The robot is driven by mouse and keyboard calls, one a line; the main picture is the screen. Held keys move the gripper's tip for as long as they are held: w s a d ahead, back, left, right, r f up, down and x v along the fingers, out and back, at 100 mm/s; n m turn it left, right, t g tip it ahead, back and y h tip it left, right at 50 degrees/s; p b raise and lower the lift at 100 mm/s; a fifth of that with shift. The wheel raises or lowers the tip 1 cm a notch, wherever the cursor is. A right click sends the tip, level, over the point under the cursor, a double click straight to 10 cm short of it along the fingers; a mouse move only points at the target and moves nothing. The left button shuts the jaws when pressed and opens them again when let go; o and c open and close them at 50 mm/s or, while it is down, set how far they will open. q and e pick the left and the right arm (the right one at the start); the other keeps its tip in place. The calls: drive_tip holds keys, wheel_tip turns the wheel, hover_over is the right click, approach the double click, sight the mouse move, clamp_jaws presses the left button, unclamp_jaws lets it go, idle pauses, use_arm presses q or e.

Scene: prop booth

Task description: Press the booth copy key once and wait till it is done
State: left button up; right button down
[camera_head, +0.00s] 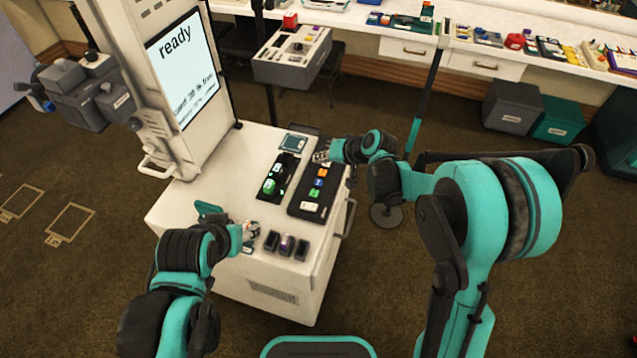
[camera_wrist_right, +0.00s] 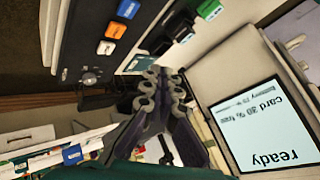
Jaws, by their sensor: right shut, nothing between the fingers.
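The white booth console (camera_head: 185,208) has an upright screen (camera_head: 186,70) reading "ready"; the right wrist view shows this screen (camera_wrist_right: 262,130) upside down, with "card 30 % free". My right gripper (camera_head: 320,156) is shut and empty by the strip's far end. My left gripper (camera_head: 250,230) is at the console's near left; its fingers are unclear.
Two green-lit keys (camera_head: 268,185) sit left of the strip. Small dark holders (camera_head: 287,244), one with a purple item, stand at the near edge. A grey control box (camera_head: 292,57) is behind. A white counter (camera_head: 505,55) with props runs along the back wall.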

sight(320, 184)
wheel_tip(320, 184, down, 8)
drive_tip(key=b, duration=0.5)
drive_tip(key=shift+f+b, duration=0.1)
drive_tip(key=shift+b, duration=0.3)
drive_tip(key=shift+f, duration=0.1)
idle(0.8)
drive_tip(key=shift+f+b, duration=0.3)
drive_tip(key=shift+b, duration=0.1)
drive_tip(key=shift+f, duration=0.35)
idle(0.5)
drive_tip(key=shift+r, duration=0.1)
drive_tip(key=shift+r+p, duration=0.5)
drive_tip(key=shift+r, duration=0.25)
